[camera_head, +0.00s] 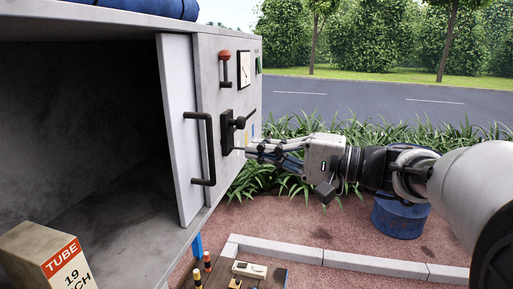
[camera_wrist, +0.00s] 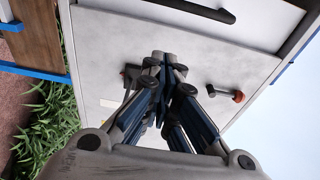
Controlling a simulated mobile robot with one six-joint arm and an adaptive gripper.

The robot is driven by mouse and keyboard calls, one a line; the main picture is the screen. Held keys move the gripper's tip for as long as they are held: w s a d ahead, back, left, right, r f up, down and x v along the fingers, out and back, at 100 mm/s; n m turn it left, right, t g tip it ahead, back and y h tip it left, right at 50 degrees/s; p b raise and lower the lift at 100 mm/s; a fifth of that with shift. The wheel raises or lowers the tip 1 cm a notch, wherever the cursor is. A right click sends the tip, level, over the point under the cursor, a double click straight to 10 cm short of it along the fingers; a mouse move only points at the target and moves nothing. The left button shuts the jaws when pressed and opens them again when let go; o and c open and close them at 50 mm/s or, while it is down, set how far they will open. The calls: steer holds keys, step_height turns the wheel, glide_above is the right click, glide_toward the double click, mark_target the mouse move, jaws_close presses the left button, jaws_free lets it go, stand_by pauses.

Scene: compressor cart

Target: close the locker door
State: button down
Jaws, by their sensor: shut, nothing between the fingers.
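The locker (camera_head: 75,130) stands open at the left of the head view, with a dark interior. Its pale grey door (camera_head: 178,95) is at the right side of the opening and carries a black bar handle (camera_head: 207,150). The handle also shows at the top of the wrist view (camera_wrist: 205,10). My gripper (camera_head: 248,151) is shut and empty, right of the handle and apart from it. Its fingertips (camera_wrist: 160,58) are close to the pale control panel beside the door. I cannot tell whether they touch it.
The panel carries a black latch lever (camera_head: 228,132), a red knob (camera_head: 225,55) and a gauge (camera_head: 244,68). A TUBE box (camera_head: 40,262) sits at lower left. A wooden board (camera_head: 262,282) with small items lies below. A blue drum (camera_head: 400,215) stands behind my arm.

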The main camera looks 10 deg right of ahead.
steer(key=a+p, duration=0.1)
steer(key=a, duration=0.5)
steer(key=shift+s+a+p, duration=0.25)
steer(key=shift+p, duration=0.1)
steer(key=shift+s+f, duration=0.1)
